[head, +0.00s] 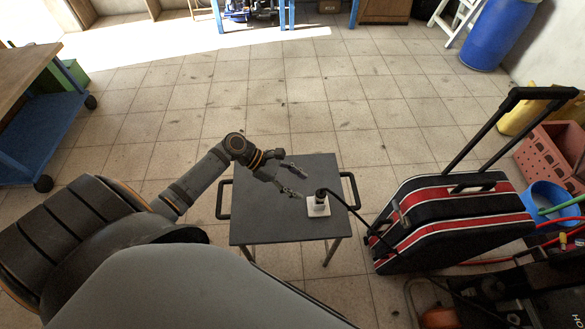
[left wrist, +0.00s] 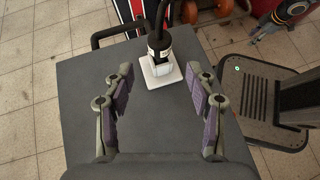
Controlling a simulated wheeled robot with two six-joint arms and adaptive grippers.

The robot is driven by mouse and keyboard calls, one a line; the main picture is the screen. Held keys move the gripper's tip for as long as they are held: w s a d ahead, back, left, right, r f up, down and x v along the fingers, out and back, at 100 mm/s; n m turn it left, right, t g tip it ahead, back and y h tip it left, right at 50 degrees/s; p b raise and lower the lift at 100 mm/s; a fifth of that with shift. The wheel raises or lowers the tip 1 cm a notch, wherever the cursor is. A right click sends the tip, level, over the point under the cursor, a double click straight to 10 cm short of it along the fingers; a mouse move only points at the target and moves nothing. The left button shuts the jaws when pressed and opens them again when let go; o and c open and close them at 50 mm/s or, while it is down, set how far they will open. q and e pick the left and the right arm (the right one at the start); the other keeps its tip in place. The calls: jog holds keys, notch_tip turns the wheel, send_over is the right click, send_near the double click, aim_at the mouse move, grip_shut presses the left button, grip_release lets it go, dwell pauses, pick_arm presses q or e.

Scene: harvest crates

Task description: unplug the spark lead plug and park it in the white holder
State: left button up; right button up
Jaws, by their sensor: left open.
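The white holder (head: 318,207) stands near the right edge of a small dark table (head: 260,228); it also shows in the left wrist view (left wrist: 165,74). The black spark lead plug (left wrist: 158,43) with a pale band stands upright at the holder; I cannot tell how deep it sits. Its black cable (head: 345,203) runs right towards the case. My left gripper (head: 305,184) is open and empty over the table, just left of the plug and apart from it. In the wrist view the plug is ahead, between its fingers' lines. My right gripper (left wrist: 258,32) appears small at top right, its fingers unclear.
A red and black case (head: 450,215) with a tall handle stands right of the table. Black handles (head: 224,198) stick out from the table's sides. A blue tub (head: 547,198) and red crate (head: 553,150) are far right. The table's left part is clear.

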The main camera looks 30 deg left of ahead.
pick_arm(q)
jog(key=shift+v, duration=1.2)
